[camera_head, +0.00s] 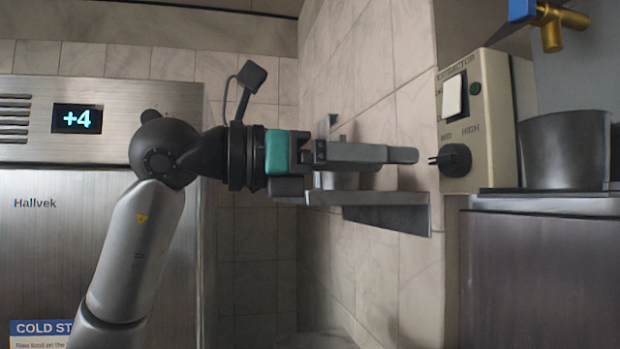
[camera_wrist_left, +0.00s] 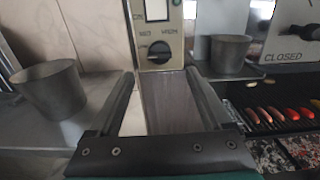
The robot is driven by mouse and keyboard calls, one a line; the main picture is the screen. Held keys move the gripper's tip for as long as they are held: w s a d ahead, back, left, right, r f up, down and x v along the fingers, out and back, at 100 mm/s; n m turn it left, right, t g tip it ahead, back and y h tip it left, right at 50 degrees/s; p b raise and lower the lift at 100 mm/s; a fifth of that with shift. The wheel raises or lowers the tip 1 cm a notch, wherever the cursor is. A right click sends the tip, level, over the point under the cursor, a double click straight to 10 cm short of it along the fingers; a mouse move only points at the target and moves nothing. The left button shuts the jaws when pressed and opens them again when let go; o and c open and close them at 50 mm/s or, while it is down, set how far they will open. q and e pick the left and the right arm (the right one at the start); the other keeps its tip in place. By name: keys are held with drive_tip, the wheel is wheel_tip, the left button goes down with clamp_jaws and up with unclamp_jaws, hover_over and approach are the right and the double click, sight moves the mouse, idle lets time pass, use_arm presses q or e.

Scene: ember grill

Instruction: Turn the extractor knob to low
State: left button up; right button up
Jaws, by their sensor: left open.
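The extractor knob (camera_head: 455,160) is a black dial low on a cream control box (camera_head: 490,120) marked EXTRACTOR. MID and HIGH are printed above it; I cannot read a LOW mark. Its pointer sticks out to the left in the head view. My left gripper (camera_head: 417,156) is level with the knob, a short gap to its left, and empty. In the left wrist view the knob (camera_wrist_left: 160,52) lies ahead between the two open fingers (camera_wrist_left: 162,76), apart from them. My right gripper is not in view.
A white rocker switch (camera_head: 452,98) sits above the knob. A metal pot (camera_head: 565,150) stands right of the box. The wrist view also shows a left pot (camera_wrist_left: 52,90) and glowing grill (camera_wrist_left: 275,115).

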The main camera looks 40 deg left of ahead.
use_arm(q)
drive_tip(key=b+v, duration=0.2)
drive_tip(key=v, duration=0.5)
drive_tip(key=shift+s+a, duration=0.15)
drive_tip(key=shift+s, duration=0.05)
